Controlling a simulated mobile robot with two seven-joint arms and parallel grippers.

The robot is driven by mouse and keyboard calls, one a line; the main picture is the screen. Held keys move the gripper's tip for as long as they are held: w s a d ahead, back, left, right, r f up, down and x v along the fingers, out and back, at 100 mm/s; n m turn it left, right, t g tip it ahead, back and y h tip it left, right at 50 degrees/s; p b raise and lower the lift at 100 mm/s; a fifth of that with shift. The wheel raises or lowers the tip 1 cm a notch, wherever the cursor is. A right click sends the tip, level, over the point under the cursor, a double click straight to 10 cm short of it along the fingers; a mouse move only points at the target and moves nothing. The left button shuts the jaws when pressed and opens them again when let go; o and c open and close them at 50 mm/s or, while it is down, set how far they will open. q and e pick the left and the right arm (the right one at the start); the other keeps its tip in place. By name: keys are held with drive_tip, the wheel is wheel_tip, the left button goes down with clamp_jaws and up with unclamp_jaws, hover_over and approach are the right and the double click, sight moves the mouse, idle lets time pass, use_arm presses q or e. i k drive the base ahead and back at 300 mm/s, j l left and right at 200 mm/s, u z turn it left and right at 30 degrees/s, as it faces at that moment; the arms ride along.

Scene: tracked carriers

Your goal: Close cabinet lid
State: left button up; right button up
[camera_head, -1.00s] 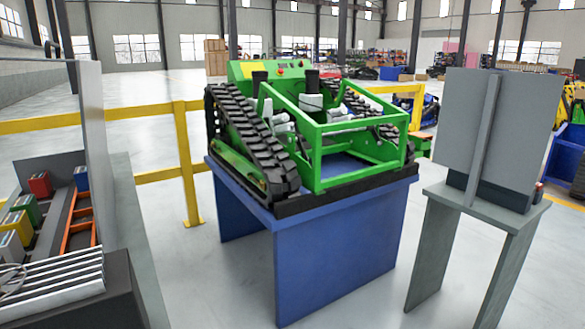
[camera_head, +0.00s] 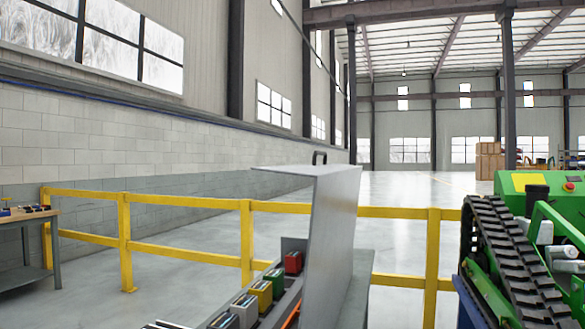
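The cabinet's grey lid (camera_head: 330,245) stands raised, nearly upright, in the lower middle of the head view. A dark handle (camera_head: 320,157) sits on its top edge. To the left of the lid, the open cabinet (camera_head: 284,308) shows colored blocks in a row: a red block (camera_head: 293,262), a green block (camera_head: 275,279), a yellow block (camera_head: 262,293) and paler ones. The lower part of the cabinet is cut off by the frame. Neither of my grippers is in view.
A yellow railing (camera_head: 247,240) runs behind the cabinet. A green tracked carrier (camera_head: 520,240) stands at the right edge. A wooden-topped table (camera_head: 28,222) is at the far left. Open floor (camera_head: 190,290) lies between the table and the cabinet.

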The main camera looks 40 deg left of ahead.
sight(336, 186)
drive_tip(key=i+l+u, duration=0.2)
drive_tip(key=u, duration=0.25)
drive_tip(key=i+l+u, duration=0.1)
drive_tip(key=l+u, duration=0.4)
